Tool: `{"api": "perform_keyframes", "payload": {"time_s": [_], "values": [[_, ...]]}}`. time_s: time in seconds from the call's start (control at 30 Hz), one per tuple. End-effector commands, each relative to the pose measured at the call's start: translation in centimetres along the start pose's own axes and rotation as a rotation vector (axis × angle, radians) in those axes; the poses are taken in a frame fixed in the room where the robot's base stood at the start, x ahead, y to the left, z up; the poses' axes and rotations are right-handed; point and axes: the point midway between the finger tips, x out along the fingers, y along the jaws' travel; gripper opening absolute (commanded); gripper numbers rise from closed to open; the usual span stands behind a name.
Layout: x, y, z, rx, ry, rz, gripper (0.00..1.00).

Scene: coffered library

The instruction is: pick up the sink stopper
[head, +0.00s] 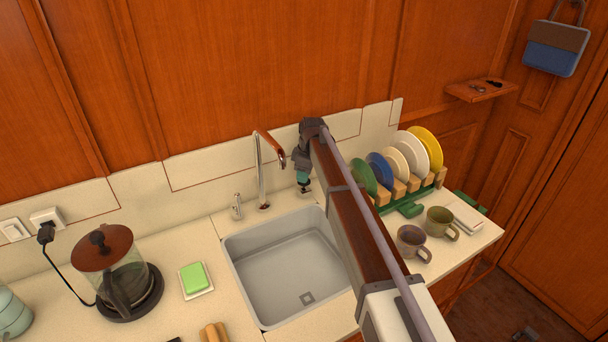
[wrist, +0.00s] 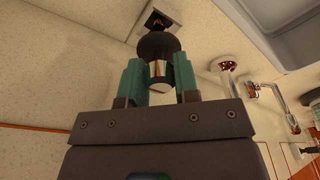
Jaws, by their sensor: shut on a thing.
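The sink stopper (wrist: 158,46) shows in the wrist view as a dark round knob with a shiny metal band and a dark square plate at its far end. My gripper (wrist: 157,76) has its two teal fingers closed on either side of the knob's metal part. In the head view my gripper (head: 303,179) points down at the back of the counter, just right of the faucet and behind the sink's back right corner. The stopper is small and dark there, at the fingertips. I cannot tell whether its plate touches the counter.
The sink (head: 285,268) is empty, with a faucet (head: 262,172) behind it. A dish rack with plates (head: 401,160) and two mugs (head: 411,243) stand to the right. A green sponge (head: 194,278) and a French press (head: 118,275) are to the left. The backsplash is close behind my gripper.

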Motion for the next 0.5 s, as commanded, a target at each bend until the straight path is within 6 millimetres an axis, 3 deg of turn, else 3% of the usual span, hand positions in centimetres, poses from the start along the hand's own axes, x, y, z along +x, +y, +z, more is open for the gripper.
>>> {"api": "perform_keyframes", "payload": {"time_s": [0.03, 0.5], "values": [[-2.0, 0.0, -0.3, 0.000, 0.000, 0.000, 0.06], [-13.4, 0.0, -2.0, 0.000, 0.000, 0.000, 0.06]]}}
